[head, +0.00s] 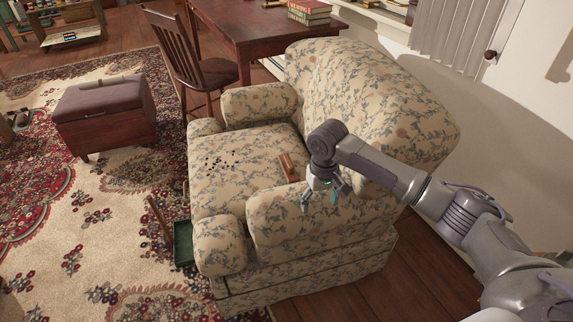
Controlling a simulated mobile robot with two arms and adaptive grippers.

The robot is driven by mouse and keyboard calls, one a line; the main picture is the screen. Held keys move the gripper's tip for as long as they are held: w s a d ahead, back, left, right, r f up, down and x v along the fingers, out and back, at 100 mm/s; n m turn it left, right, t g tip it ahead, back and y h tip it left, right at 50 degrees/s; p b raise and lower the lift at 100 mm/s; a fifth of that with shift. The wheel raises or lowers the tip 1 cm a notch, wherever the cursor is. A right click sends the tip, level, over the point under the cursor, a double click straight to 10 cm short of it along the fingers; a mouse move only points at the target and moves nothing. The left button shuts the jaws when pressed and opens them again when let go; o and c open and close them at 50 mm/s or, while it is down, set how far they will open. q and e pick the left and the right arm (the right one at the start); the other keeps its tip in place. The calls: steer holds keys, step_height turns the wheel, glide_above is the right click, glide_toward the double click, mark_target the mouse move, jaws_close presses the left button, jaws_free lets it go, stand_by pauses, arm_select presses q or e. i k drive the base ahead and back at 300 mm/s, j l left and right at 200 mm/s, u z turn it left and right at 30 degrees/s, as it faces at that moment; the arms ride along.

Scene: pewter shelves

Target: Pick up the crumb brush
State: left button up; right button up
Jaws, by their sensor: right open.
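A small brown wooden object that looks like the crumb brush (288,167) lies on the seat of the floral armchair (250,215), towards the backrest and close to the near armrest. My right gripper (324,197) is open and empty, with its fingers pointing down around the near armrest in the picture. It is right of and nearer than the brush, apart from it. Whether the fingers touch the armrest I cannot tell. Part of the brush may be hidden by the armrest. My left gripper is not in view.
Dark crumbs (222,162) are scattered on the seat. A green dustpan (183,243) with a wooden handle is beside the chair's front. A red-brown ottoman (104,110), a wooden chair (205,72) and a desk (262,30) with books stand beyond. The patterned rug has open room at left.

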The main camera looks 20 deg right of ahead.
mark_target(289, 171)
steer(key=i, duration=0.9)
